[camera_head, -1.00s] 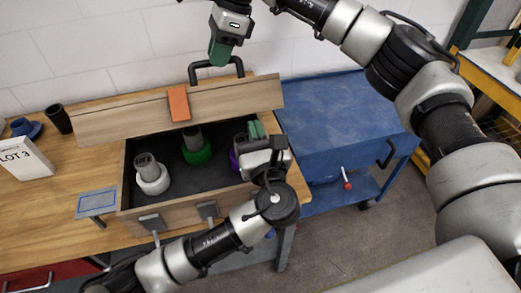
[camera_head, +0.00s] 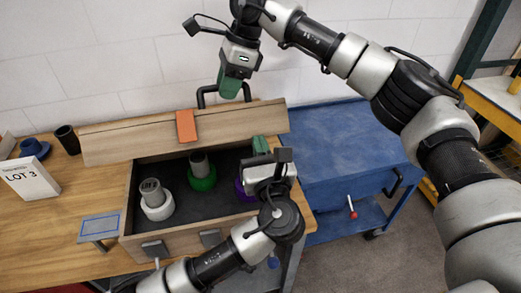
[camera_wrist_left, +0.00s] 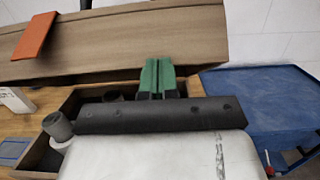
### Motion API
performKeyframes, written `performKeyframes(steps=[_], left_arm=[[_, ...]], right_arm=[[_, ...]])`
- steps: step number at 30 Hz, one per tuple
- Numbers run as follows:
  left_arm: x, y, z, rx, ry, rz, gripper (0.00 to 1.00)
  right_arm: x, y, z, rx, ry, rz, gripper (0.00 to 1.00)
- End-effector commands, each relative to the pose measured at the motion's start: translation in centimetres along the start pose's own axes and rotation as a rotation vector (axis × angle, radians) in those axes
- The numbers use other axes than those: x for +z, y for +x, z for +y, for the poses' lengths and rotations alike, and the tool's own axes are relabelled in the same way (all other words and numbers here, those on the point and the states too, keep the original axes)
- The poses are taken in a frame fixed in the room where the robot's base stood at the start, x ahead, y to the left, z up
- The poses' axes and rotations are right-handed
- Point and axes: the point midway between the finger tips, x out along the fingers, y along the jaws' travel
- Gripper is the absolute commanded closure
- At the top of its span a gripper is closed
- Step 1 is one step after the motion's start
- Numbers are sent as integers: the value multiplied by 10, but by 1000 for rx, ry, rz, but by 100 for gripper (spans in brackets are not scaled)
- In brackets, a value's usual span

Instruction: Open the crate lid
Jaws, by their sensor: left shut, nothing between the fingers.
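The wooden crate (camera_head: 128,210) stands on the bench with its dark interior exposed. Its wooden lid (camera_head: 120,143) stands raised and tilted along the back edge, with an orange label (camera_head: 187,126) and a black handle (camera_head: 203,92) at its top. My left gripper (camera_head: 261,146) is shut and empty at the crate's right end, just in front of the lid. Its green fingers (camera_wrist_left: 158,76) point at the lid's lower part in the left wrist view; contact is unclear. My right gripper (camera_head: 229,88) has its green fingers beside the handle; whether they grip it cannot be seen.
Inside the crate are a white-based part (camera_head: 157,200), a green-based part (camera_head: 202,175) and a purple one (camera_head: 242,189), partly hidden by my left gripper. A LOT 3 sign (camera_head: 32,178), a dark cup (camera_head: 68,139) and a blue cart (camera_head: 340,135) stand nearby.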

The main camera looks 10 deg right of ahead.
Motion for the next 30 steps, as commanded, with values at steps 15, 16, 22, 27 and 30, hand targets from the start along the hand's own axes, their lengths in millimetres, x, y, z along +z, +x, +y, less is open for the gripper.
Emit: performKeyframes(steps=[15, 16, 22, 27, 30], left_arm=[[-3, 1, 2, 5, 3, 7, 100], [-3, 1, 2, 5, 3, 7, 100], [-3, 0, 1, 5, 3, 7, 100], [-3, 0, 1, 4, 3, 7, 100], [-3, 0, 1, 4, 3, 6, 100]], right_arm=[[2, -14, 0, -4, -3, -3, 58], [2, -19, 0, -5, -3, -3, 58], [2, -61, 2, -5, -4, -3, 58], [2, -94, 3, -3, -4, -1, 58], [2, -108, 4, -2, -4, 0, 58]])
